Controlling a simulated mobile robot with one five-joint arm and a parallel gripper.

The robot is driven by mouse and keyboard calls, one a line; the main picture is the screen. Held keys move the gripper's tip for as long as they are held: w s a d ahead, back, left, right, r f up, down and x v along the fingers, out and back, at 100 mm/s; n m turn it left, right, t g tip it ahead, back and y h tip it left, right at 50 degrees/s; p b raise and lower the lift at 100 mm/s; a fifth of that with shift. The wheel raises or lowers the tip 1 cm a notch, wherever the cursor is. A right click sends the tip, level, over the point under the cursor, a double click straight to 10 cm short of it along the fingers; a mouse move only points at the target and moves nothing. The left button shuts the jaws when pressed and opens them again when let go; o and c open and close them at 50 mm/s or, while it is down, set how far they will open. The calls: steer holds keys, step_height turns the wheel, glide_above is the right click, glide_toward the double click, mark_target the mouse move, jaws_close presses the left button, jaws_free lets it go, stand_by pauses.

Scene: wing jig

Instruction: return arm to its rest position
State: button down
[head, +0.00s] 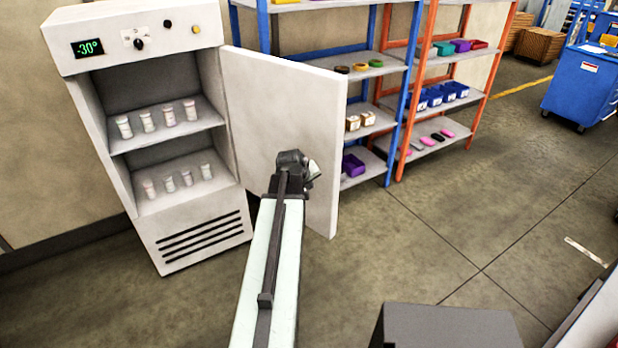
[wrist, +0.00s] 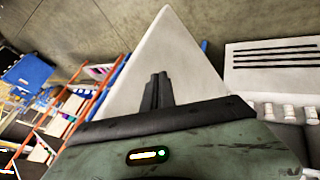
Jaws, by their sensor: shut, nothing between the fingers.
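My arm reaches forward from the bottom of the head view. Its end, with my gripper, is in front of the open white freezer door (head: 275,110). The fingers of my gripper (wrist: 159,78) show shut and empty in the wrist view, against the white door panel (wrist: 165,45). I cannot tell whether they touch the door. The freezer (head: 195,230) stands open at the left, its display reading -30°. Several small capped cups (head: 168,115) stand on its two shelves.
A blue shelf rack (head: 408,70) and an orange one (head: 490,80) with bins and small parts stand behind the door. A blue cart (head: 580,85) is at the far right. The floor (head: 440,225) to the right of the door is open.

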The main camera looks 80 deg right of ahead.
steer(key=shift+s+v, duration=0.25)
steer(key=shift+v, duration=0.75)
